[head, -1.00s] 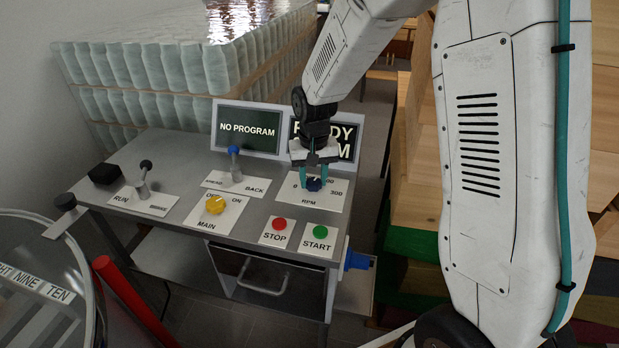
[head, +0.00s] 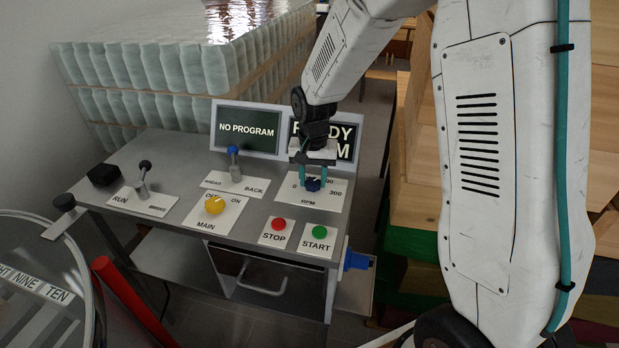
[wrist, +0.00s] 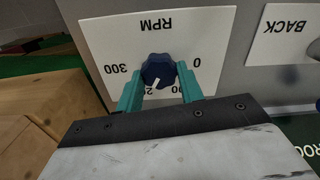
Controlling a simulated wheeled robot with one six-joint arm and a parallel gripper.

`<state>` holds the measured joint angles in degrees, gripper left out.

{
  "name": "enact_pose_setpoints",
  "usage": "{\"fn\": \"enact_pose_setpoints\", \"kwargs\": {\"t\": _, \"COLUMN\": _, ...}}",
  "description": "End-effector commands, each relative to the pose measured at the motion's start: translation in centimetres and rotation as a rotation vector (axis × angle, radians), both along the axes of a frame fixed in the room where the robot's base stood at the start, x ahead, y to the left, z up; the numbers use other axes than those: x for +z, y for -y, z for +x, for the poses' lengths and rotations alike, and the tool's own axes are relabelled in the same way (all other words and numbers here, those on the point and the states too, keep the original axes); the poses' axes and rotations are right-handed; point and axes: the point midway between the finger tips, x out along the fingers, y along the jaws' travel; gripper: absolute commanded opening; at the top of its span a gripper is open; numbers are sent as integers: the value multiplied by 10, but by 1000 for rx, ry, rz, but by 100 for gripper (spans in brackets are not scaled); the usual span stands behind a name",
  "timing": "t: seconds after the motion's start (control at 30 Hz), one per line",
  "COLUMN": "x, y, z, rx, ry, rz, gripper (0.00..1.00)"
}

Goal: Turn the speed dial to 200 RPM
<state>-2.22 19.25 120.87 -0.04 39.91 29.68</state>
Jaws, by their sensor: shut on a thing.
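The speed dial is a dark blue lobed knob (wrist: 158,68) on a white plate marked RPM (wrist: 205,35). My gripper (wrist: 159,72) is shut on the knob, with one teal finger on each side of it. In the wrist view, the plate appears upside down. A white pointer mark on the knob points down and slightly left, toward a partly hidden number beginning with 2. The 300 and 0 marks show clearly. In the head view, the knob (head: 313,184) shows under my gripper (head: 312,183), and its pointer cannot be read there.
STOP (head: 278,224) and START (head: 319,232) buttons sit just in front of the dial plate. A yellow MAIN knob (head: 214,205) and a blue-topped lever (head: 234,160) stand to its left. Two screens stand behind; the left one (head: 249,128) reads NO PROGRAM. Wooden blocks (head: 450,150) are stacked at right.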

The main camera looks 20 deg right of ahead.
Motion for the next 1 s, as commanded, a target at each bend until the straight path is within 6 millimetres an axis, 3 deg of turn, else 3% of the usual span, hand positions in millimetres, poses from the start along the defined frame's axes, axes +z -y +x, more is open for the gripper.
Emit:
{"fn": "enact_pose_setpoints", "kwargs": {"t": 0.03, "x": 2, "y": -1, "z": 3, "rx": 0, "ry": 7, "rz": 1, "gripper": 14}}
{"fn": "enact_pose_setpoints", "kwargs": {"t": 0.07, "x": 2, "y": -1, "z": 3, "rx": 0, "ry": 7, "rz": 1, "gripper": 40}}
{"fn": "enact_pose_setpoints", "kwargs": {"t": 0.13, "x": 2, "y": -1, "z": 2, "rx": 0, "ry": 7, "rz": 1, "gripper": 59}}
{"fn": "enact_pose_setpoints", "kwargs": {"t": 0.47, "x": 4, "y": 1, "z": 1, "rx": -1, "ry": 4, "rz": 0, "gripper": 59}}
{"fn": "enact_pose_setpoints", "kwargs": {"t": 0.8, "x": 56, "y": 1, "z": 3, "rx": -1, "ry": 7, "rz": 1, "gripper": 59}}
{"fn": "enact_pose_setpoints", "kwargs": {"t": 1.0, "x": 76, "y": 0, "z": 3, "rx": 0, "ry": 5, "rz": 1, "gripper": 59}}
